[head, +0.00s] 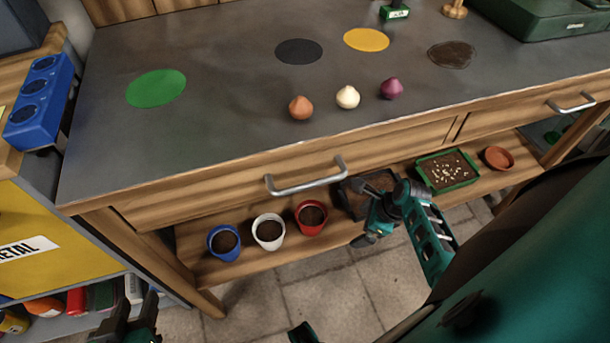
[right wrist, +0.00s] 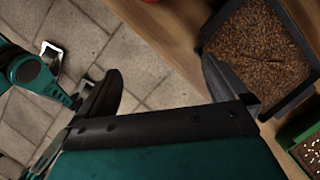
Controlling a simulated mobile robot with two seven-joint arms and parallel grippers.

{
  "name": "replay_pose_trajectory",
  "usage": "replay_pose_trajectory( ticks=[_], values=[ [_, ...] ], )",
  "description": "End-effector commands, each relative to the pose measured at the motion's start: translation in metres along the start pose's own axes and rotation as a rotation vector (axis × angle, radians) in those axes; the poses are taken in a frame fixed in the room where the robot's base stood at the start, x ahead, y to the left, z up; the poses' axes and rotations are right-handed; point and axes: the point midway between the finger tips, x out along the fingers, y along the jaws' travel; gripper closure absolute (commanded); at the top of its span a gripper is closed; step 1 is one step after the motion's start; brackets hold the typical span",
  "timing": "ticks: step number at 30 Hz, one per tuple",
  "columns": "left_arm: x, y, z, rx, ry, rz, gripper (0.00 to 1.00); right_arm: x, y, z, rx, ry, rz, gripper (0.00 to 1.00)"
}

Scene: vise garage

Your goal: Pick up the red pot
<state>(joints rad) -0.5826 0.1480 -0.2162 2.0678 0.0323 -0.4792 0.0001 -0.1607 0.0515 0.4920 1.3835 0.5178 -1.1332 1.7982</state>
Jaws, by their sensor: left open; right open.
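The red pot (head: 311,217), filled with dark soil, stands upright on the low wooden shelf under the counter. It is the rightmost of a row of three pots, beside the white pot (head: 269,231). My right gripper (head: 368,213) is open and empty, to the right of the red pot and in front of the dark soil tray. In the right wrist view its open fingers (right wrist: 165,85) point toward the shelf edge, and a sliver of something red shows at the top edge. My left gripper (head: 137,308) is open at the lower left, away from the pots.
A blue pot (head: 224,242) stands left of the white one. The dark soil tray (right wrist: 290,103), a green tray (head: 447,187) and a terracotta saucer (head: 499,158) are further right on the shelf. A drawer handle (head: 305,177) juts out above the red pot. Tiled floor lies in front.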

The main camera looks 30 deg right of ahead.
Motion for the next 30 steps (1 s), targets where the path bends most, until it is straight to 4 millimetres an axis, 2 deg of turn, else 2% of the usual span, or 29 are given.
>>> replay_pose_trajectory(
  ticks=[5,15,23,26,27,30],
  values=[
    [0.002,0.0,0.007,0.002,-0.002,0.002,0.57,0.011,0.0,0.02,0.042,-0.01,0.012,0.0],
    [0.01,-0.001,0.026,0.004,-0.012,0.002,0.57,0.037,-0.002,0.083,0.036,-0.007,0.009,0.0],
    [0.013,-0.001,0.03,0.004,-0.015,0.003,0.57,0.043,-0.003,0.1,0.037,-0.005,0.009,0.0],
    [0.015,0.0,0.033,0.002,-0.015,0.004,0.57,0.049,-0.003,0.114,0.034,-0.008,0.009,0.0],
    [0.019,0.0,0.039,0.001,-0.015,0.006,0.57,0.061,-0.002,0.109,0.037,-0.004,0.011,0.0],
    [0.025,0.003,0.045,-0.007,-0.023,0.012,0.57,0.079,-0.002,0.108,0.036,-0.003,0.01,0.0]
  ],
)
